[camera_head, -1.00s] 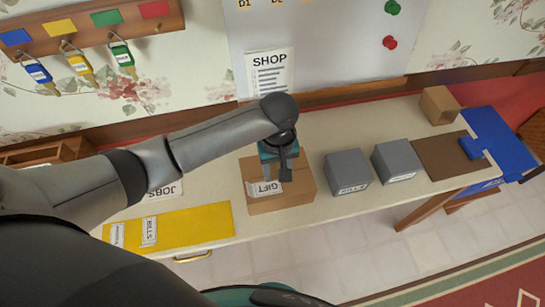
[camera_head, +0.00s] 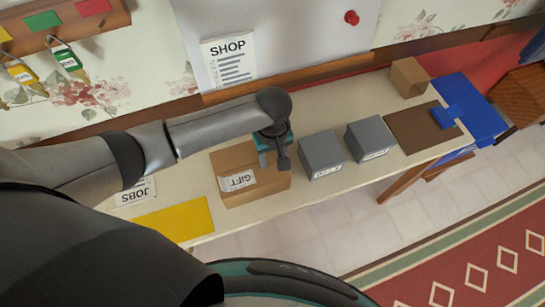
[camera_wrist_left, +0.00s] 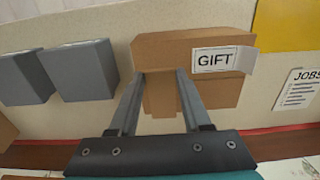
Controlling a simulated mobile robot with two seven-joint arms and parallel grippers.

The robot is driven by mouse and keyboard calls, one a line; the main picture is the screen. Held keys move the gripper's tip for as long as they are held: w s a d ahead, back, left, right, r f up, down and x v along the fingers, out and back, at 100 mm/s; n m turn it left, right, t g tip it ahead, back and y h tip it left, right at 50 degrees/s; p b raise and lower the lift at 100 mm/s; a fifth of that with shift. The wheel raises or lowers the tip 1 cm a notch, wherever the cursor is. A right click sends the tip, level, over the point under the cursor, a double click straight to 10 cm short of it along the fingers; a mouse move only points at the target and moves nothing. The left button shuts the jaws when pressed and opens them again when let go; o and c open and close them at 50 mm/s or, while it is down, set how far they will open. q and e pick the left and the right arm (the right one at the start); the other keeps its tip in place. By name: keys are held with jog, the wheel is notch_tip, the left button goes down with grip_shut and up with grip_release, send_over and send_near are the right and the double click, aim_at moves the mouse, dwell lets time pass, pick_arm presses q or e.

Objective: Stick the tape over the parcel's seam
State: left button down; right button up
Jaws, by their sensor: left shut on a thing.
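The parcel (camera_head: 247,191) is a brown cardboard box with a white GIFT label (camera_head: 237,181), standing on the cream bench. In the left wrist view the parcel (camera_wrist_left: 190,46) lies just beyond my fingertips, its label to the right. My left gripper (camera_head: 283,162) is at the parcel's right end in the head view. In the left wrist view its fingers (camera_wrist_left: 162,80) have a brown piece (camera_wrist_left: 163,102) between them, which looks like the tape. It blends with the cardboard, so I cannot tell whether it touches the parcel. The seam is not clear. My right gripper is not seen.
Two grey boxes (camera_head: 322,152) (camera_head: 369,139) stand close to the right of the parcel. A yellow folder (camera_head: 175,222) and a JOBS sheet (camera_head: 136,192) lie left.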

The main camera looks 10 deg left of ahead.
aim_at(273, 163)
pick_arm(q)
jog(key=shift+f+b, duration=0.95)
jog(key=shift+b, duration=0.05)
jog(key=shift+f+b, duration=0.3)
jog(key=shift+f, duration=0.65)
jog(key=shift+f, duration=0.45)
jog(key=shift+s+f, duration=0.15)
dwell(1.2)
jog(key=shift+c, duration=1.4)
grip_release()
jog(key=shift+w, duration=0.2)
